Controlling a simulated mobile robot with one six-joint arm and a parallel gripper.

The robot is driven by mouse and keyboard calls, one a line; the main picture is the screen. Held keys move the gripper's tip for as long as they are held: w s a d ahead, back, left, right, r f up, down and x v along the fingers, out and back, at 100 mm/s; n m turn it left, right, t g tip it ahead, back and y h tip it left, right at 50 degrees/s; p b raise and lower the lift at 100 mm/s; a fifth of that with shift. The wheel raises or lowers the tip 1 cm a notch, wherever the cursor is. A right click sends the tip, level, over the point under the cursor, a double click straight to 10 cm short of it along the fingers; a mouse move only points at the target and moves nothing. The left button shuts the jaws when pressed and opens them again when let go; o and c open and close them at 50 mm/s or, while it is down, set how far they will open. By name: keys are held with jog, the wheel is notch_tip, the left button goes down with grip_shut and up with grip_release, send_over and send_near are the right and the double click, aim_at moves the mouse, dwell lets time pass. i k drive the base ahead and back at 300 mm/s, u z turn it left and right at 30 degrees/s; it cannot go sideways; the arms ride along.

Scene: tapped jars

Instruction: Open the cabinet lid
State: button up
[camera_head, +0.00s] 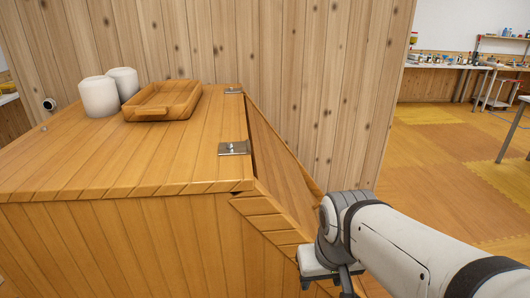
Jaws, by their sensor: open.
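The wooden cabinet (130,240) fills the left and middle of the view, with a flat plank top. Its lid (283,165) is a sloping wooden panel on the right side, joined at the top edge by two metal hinges, a near one (234,148) and a far one (233,91). A dark gap shows along the hinge edge; I cannot tell if the lid is raised. My gripper (345,285) is open at the bottom of the picture, right of the cabinet's sloped side. It is partly cut off, and its fingertips and any contact are hidden.
Two white cylinders, a near one (99,97) and a far one (124,82), and a wooden tray (181,101) stand on the cabinet top. A plank wall (290,60) rises close behind. Open floor (450,165) lies to the right, with a workbench (450,67) beyond.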

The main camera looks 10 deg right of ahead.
aim_at(273, 166)
jog(key=z, duration=0.75)
jog(key=i, duration=0.35)
jog(key=u, duration=0.35)
